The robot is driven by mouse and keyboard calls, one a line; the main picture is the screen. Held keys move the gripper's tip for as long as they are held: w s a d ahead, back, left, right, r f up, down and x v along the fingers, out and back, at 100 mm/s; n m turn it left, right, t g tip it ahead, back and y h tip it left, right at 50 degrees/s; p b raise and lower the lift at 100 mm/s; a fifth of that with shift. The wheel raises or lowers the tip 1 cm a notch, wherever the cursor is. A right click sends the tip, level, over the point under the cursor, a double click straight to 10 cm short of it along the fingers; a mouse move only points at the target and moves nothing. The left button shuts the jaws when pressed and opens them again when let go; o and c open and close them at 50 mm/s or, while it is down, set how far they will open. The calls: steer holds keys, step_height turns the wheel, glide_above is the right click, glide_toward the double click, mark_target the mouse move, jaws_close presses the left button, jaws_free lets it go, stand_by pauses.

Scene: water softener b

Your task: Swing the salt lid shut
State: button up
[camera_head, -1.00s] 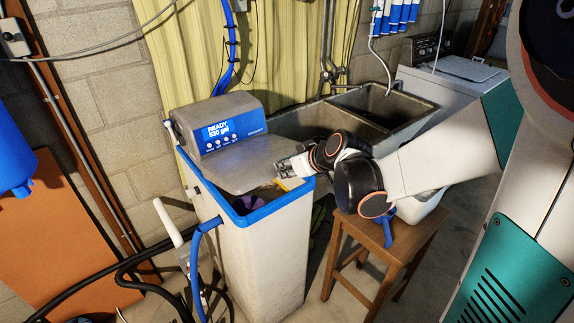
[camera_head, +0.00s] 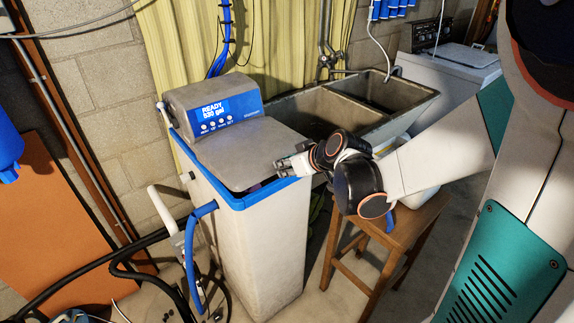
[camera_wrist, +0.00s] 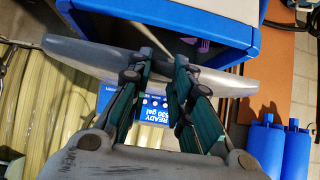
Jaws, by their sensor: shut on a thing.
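The salt lid (camera_head: 235,152) is a grey flat panel hinged below the display head of the water softener (camera_head: 262,235). In the head view it lies low over the tank's blue rim (camera_head: 250,199), with a narrow dark opening at its front right. My gripper (camera_head: 287,168) is at the lid's right edge. In the wrist view my gripper (camera_wrist: 160,60) has its fingers on the grey lid (camera_wrist: 90,55), shut on its edge. The fingers hide part of that edge. A small purple thing (camera_wrist: 204,43) shows inside the tank.
A wooden stool (camera_head: 405,225) with a white tub stands to the right. A double sink (camera_head: 345,110) is behind. A blue hose (camera_head: 191,250) and black hoses (camera_head: 130,265) run at the left. Blue cylinders (camera_wrist: 262,145) show in the wrist view.

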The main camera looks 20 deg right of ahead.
steer(key=shift+s+f, duration=0.1)
step_height(320, 180, down, 5)
steer(key=b, duration=0.4)
steer(key=shift+r, duration=0.2)
steer(key=o, duration=0.9)
steer(key=shift+r, duration=0.2)
steer(key=shift+o, duration=0.2)
steer(key=shift+r, duration=0.1)
